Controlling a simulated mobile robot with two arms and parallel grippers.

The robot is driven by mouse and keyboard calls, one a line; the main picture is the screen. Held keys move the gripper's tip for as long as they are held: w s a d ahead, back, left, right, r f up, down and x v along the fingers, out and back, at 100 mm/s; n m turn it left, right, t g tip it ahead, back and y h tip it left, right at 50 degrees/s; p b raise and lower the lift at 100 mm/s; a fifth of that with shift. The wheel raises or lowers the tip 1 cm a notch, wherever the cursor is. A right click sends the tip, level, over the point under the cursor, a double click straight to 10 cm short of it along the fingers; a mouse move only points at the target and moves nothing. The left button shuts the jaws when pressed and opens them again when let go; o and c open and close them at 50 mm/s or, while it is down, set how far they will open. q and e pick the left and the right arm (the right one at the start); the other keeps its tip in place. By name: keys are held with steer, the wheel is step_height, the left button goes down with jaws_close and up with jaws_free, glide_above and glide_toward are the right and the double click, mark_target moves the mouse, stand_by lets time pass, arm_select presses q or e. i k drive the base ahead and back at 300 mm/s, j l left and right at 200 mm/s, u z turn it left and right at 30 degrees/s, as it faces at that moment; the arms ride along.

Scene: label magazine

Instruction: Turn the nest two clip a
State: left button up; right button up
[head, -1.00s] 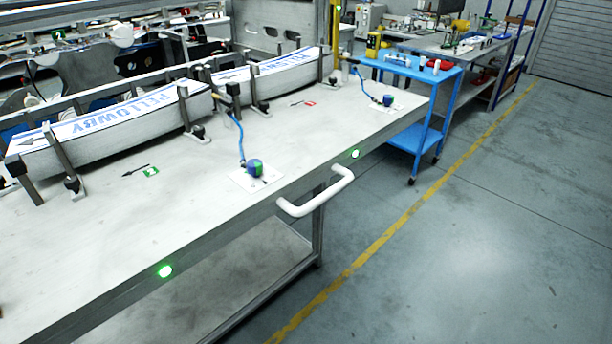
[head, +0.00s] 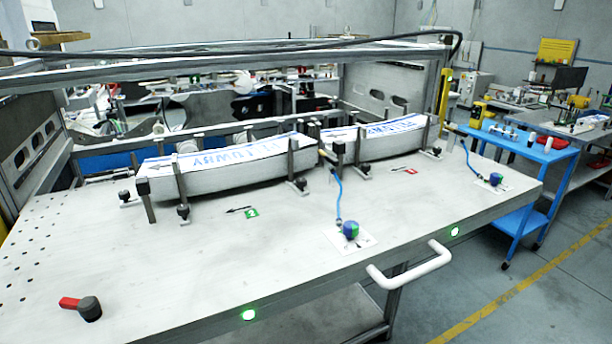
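Two curved white label stacks stand in nests along the back of the grey table (head: 110,262). The left stack (head: 225,175) has blue lettering reading PELLOWBY upside down; the right stack (head: 385,147) also has blue lettering. Dark upright posts with black knobs hold them front and back. A black arrow and a green tag (head: 251,212) lie before the left nest, an arrow and a red tag (head: 410,171) before the right one. Neither gripper is in view.
A red-handled dark knob (head: 88,308) is at the table's front left. A white handle (head: 410,267) juts from the front edge, between two green lights. A blue cart (head: 530,190) stands right of the table. The table's front middle is clear.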

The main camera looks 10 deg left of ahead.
mark_target(295, 143)
steer(key=k+l+u, duration=0.15)
steer(key=u, duration=0.2)
steer(key=k+l+u, duration=0.1)
steer(key=k+u, duration=0.45)
steer(key=u, duration=0.15)
